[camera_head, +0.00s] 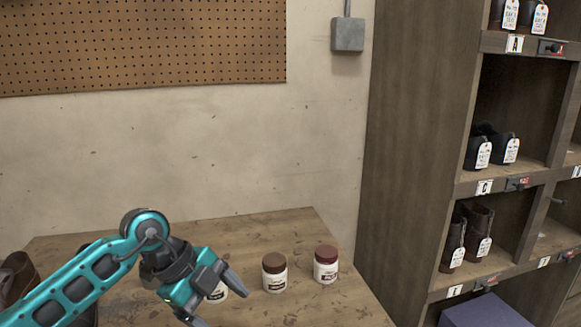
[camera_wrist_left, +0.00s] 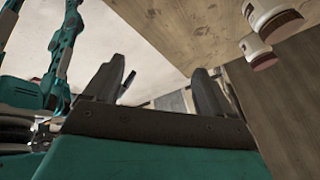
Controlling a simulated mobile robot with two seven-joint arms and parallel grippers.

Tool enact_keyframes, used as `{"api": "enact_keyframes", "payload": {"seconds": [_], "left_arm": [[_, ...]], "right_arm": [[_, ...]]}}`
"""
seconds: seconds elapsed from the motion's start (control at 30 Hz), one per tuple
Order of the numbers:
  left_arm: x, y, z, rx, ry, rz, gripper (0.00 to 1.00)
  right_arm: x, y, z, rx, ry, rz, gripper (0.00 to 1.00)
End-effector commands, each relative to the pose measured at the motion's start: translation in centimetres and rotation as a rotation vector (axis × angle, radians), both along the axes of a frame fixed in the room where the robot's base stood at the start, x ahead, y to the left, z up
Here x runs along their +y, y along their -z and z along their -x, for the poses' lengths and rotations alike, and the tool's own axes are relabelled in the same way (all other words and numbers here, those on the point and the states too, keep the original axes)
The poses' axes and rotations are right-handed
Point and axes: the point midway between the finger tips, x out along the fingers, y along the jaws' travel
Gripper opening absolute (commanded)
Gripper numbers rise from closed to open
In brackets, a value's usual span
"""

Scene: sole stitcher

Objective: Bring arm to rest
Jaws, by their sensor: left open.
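My left arm comes in from the left in the head view. Its left gripper (camera_head: 222,307) is over the front part of the wooden workbench (camera_head: 215,229), jaws apart. In the left wrist view the two fingers of the left gripper (camera_wrist_left: 162,78) stand wide apart with nothing between them. My right gripper is not in view.
A white jar (camera_head: 217,293) is partly hidden behind the left gripper. A brown-lidded jar (camera_head: 274,281) and a red-lidded jar (camera_head: 326,271) stand to its right. Dark shoes (camera_head: 17,278) sit at the bench's left. A shoe shelf (camera_head: 415,140) rises at right.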

Motion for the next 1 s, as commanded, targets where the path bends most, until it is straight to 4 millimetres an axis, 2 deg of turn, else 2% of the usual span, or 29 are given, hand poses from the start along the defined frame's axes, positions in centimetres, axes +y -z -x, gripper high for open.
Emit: {"api": "enact_keyframes", "payload": {"seconds": [0.03, 0.1, 0.2, 0.3, 0.37, 0.5, 0.6, 0.67, 0.77, 0.83, 0.93, 1.0], "left_arm": [[-2.8, -0.3, 0.9, -0.033, 0.05, 0.135, 0.84], [-6.3, -1.7, 2.0, -0.096, 0.095, 0.332, 0.84], [-10.0, -4.6, 3.2, -0.196, 0.103, 0.614, 0.84], [-11.8, -8.2, 3.7, -0.299, 0.039, 0.875, 0.84], [-11.9, -10.3, 3.7, -0.36, -0.034, 1.013, 0.84], [-9.9, -13.9, 2.8, -0.487, -0.295, 1.262, 0.84], [-6.8, -14.7, 1.6, -0.555, -0.544, 1.362, 0.84], [-4.6, -14.4, 1.1, -0.578, -0.711, 1.386, 0.84], [-0.6, -12.4, 0.4, -0.59, -1.0, 1.362, 0.84], [2.1, -10.1, 0.5, -0.572, -1.2, 1.3, 0.84], [5.4, -5.8, 1.7, -0.505, -1.464, 1.15, 0.84], [7.3, -2.3, 3.4, -0.428, -1.623, 1.01, 0.84]], "right_arm": [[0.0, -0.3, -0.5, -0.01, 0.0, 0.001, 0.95], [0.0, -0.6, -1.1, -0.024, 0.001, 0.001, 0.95], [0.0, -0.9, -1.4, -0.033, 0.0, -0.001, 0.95], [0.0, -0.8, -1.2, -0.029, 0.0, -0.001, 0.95], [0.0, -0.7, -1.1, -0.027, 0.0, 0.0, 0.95], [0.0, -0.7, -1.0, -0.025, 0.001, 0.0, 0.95], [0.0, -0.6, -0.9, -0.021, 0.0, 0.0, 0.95], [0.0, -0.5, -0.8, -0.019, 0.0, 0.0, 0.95], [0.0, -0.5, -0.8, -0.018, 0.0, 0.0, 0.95], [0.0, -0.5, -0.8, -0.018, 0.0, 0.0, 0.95], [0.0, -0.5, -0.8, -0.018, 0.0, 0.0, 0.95], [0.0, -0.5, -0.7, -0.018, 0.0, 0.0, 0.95]]}}
